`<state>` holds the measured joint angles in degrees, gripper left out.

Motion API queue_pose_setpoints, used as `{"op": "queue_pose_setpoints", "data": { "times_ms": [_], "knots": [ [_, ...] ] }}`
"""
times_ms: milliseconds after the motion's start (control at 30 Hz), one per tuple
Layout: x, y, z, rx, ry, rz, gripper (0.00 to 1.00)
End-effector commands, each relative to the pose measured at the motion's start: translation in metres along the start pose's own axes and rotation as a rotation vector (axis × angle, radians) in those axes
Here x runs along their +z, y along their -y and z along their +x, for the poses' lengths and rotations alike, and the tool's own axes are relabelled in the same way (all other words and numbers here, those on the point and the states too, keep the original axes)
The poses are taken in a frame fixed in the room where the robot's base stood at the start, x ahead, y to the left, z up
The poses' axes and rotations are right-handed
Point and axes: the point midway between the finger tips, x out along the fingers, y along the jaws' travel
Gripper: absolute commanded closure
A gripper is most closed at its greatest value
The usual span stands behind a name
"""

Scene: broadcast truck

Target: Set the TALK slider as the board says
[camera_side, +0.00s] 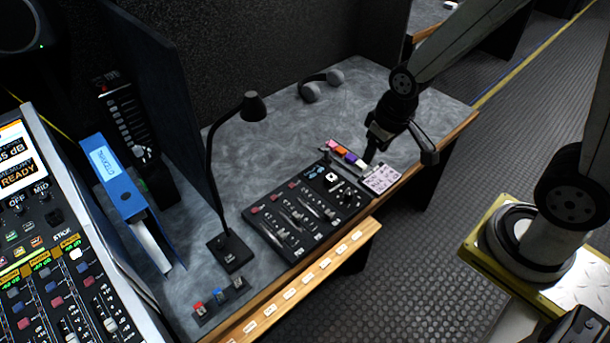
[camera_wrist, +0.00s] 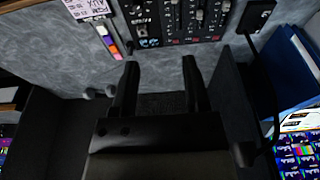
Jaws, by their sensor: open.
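A black control panel (camera_side: 300,215) with several sliders and knobs lies on the grey desk; part of it shows at the top of the wrist view (camera_wrist: 203,36). Its labels are too small to read, so I cannot tell which slider is TALK or where it is set. A small white card with dark writing (camera_side: 382,179) lies at the panel's right end and is cut off at the top of the wrist view (camera_wrist: 84,8); its text is not fully legible. My gripper (camera_side: 402,156) is open and empty above the desk, right of the panel, apart from it. It also shows in the wrist view (camera_wrist: 160,64).
Coloured tabs (camera_side: 345,153) sit beside the panel. A gooseneck lamp or microphone (camera_side: 232,252) stands at its left. Headphones (camera_side: 320,86) lie at the back. A blue binder (camera_side: 120,185) and large mixing console (camera_side: 60,270) are at left.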

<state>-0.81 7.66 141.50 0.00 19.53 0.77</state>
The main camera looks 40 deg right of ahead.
Motion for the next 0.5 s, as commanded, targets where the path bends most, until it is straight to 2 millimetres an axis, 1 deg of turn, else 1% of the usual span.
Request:
{"op": "queue_pose_setpoints", "data": {
  "times_ms": [33,200,367,500],
  "knots": [
    [-0.005,0.002,0.008,-0.001,0.013,-0.001,0.41],
    [-0.021,0.006,0.035,-0.002,0.049,0.0,0.41],
    [-0.033,0.012,0.064,-0.003,0.083,-0.001,0.41],
    [-0.042,0.016,0.092,-0.002,0.11,0.0,0.41]
  ]
}}
